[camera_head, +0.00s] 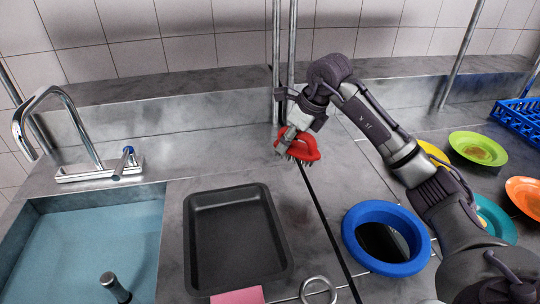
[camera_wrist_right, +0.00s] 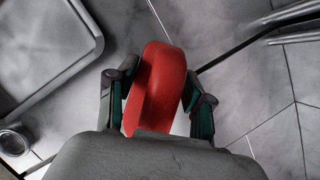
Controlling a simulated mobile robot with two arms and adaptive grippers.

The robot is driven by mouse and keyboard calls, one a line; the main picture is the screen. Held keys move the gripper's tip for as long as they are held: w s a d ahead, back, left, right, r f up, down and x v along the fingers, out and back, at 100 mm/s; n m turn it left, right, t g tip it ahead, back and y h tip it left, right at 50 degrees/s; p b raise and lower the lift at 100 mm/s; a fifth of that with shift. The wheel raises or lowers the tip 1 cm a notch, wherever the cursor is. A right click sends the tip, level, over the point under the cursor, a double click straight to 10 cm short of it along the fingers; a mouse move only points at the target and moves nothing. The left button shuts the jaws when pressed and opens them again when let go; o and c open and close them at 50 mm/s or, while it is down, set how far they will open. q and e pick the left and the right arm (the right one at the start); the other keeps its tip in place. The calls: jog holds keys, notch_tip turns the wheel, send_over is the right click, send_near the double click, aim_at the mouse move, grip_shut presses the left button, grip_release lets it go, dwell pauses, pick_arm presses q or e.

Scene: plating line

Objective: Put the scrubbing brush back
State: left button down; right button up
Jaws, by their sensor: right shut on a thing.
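The scrubbing brush (camera_head: 301,147) has a red body and dark bristles on its underside. It is at the back of the steel counter, just right of the dark tray's far end. My right gripper (camera_head: 287,140) is shut on it from above. In the right wrist view the red brush (camera_wrist_right: 158,88) sits between the two fingers of my right gripper (camera_wrist_right: 160,95). I cannot tell whether the bristles touch the counter. My left gripper is not in view.
A dark tray (camera_head: 188,240) lies in front, beside the water-filled sink (camera_head: 75,250) and faucet (camera_head: 75,120). A pink cloth (camera_head: 238,296) and metal ring (camera_head: 318,284) are near the front. A blue-rimmed hole (camera_head: 420,255), plates (camera_head: 478,150) and a blue rack (camera_head: 518,118) are right. Vertical pipes (camera_head: 292,60) stand behind.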

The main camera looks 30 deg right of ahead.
jog(key=w+f, duration=0.1)
jog(key=w, duration=0.1)
jog(key=w+a+f+p, duration=0.1)
jog(key=w, duration=0.1)
jog(key=w+a+f, duration=0.1)
jog(key=w, duration=0.1)
jog(key=shift+w+a+f, duration=0.1)
jog(key=shift+a+f, duration=0.15)
jog(key=shift+f, duration=0.15)
jog(key=shift+w+f, duration=0.15)
notch_tip(320, 180, down, 3)
jog(key=shift+a+f+p, duration=0.1)
jog(key=shift+p, duration=0.55)
jog(key=shift+f, duration=0.45)
jog(key=shift+f, duration=0.1)
jog(key=o, duration=1.1)
